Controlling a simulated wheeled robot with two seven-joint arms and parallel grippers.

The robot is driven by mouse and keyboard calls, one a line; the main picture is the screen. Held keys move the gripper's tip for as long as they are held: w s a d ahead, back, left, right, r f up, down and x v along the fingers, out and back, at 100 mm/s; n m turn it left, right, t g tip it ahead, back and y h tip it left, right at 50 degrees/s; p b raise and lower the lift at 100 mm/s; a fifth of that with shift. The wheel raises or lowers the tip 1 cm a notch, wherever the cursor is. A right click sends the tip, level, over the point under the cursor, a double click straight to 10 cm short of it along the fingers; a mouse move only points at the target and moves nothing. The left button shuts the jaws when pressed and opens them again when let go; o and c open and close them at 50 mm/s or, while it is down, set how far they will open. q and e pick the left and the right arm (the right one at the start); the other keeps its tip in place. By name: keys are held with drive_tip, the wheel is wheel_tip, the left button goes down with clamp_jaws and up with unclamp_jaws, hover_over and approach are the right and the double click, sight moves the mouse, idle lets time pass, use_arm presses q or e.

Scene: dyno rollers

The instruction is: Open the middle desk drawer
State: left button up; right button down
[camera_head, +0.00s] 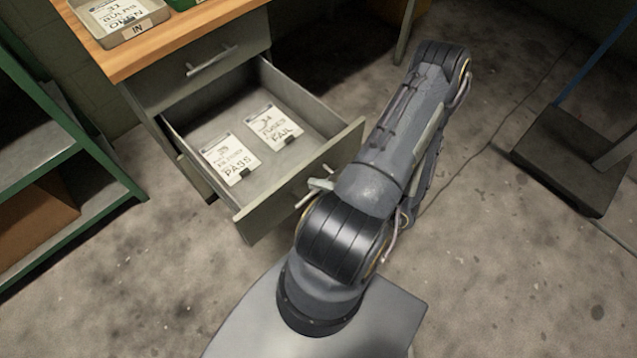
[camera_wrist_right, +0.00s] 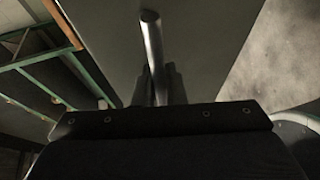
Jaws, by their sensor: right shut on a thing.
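The wooden-topped desk (camera_head: 180,42) has a closed top drawer with a bar handle (camera_head: 211,60). Below it, the grey middle drawer (camera_head: 300,184) stands well out from the desk, its inside showing. Its handle (camera_head: 306,199) is on the front panel, partly hidden by my right arm. In the right wrist view the handle bar (camera_wrist_right: 151,35) runs between the two dark fingers of my right gripper (camera_wrist_right: 158,82), which is shut on it. My right arm hides most of that gripper in the head view. My left gripper is not in view.
Two labelled cards, PASS (camera_head: 230,158) and FAIL (camera_head: 275,128), lie in the drawer. A tray (camera_head: 122,20) stands on the desk. A green shelf (camera_head: 92,150) stands at left, a dark platform (camera_head: 570,158) at right. Concrete floor between is mostly clear.

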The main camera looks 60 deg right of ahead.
drive_tip(key=c, duration=1.8)
unclamp_jaws()
drive_tip(key=p+v, duration=0.1)
drive_tip(key=v, duration=0.7)
drive_tip(key=shift+w, duration=0.1)
